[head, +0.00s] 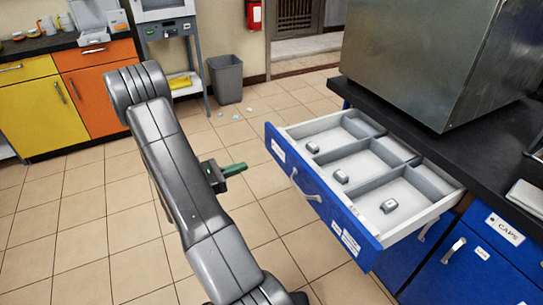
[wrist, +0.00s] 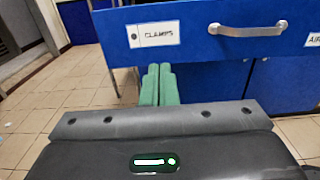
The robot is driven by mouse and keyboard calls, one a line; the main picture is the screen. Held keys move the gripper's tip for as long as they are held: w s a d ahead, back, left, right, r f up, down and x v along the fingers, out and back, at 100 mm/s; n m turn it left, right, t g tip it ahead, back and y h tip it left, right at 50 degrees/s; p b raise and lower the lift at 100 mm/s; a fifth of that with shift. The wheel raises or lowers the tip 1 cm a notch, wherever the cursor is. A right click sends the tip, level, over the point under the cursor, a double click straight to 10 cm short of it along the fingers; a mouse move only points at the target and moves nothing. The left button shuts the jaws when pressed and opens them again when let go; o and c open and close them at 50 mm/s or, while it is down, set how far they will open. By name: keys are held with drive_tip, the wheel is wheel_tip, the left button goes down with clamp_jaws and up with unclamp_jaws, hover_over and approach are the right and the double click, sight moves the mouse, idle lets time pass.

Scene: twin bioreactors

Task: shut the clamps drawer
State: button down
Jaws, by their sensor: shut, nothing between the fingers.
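The clamps drawer (head: 328,205) is blue-fronted and stands pulled out from the dark counter in the head view. Its divided inside holds a few small grey clamps (head: 390,205). The wrist view shows its front (wrist: 192,55) with a "CLAMPS" label (wrist: 153,34) and a metal handle (wrist: 248,28). My gripper (head: 243,167) has green fingers and is left of the drawer front in the head view, apart from it. In the wrist view the fingers (wrist: 158,70) are together and empty, pointing at the drawer front's lower edge below the label.
A large metal box (head: 420,60) stands on the counter (head: 480,150) above the drawer. A blue "CAPS" front (head: 490,245) is at the lower right. A grey bin (head: 226,79) and yellow and orange cabinets (head: 98,88) stand at the back. The tiled floor left of the drawer is mostly free.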

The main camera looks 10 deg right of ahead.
sight(280, 154)
drive_tip(key=x, duration=1.1)
drive_tip(key=shift+d, duration=0.25)
drive_tip(key=shift+w+d, duration=0.1)
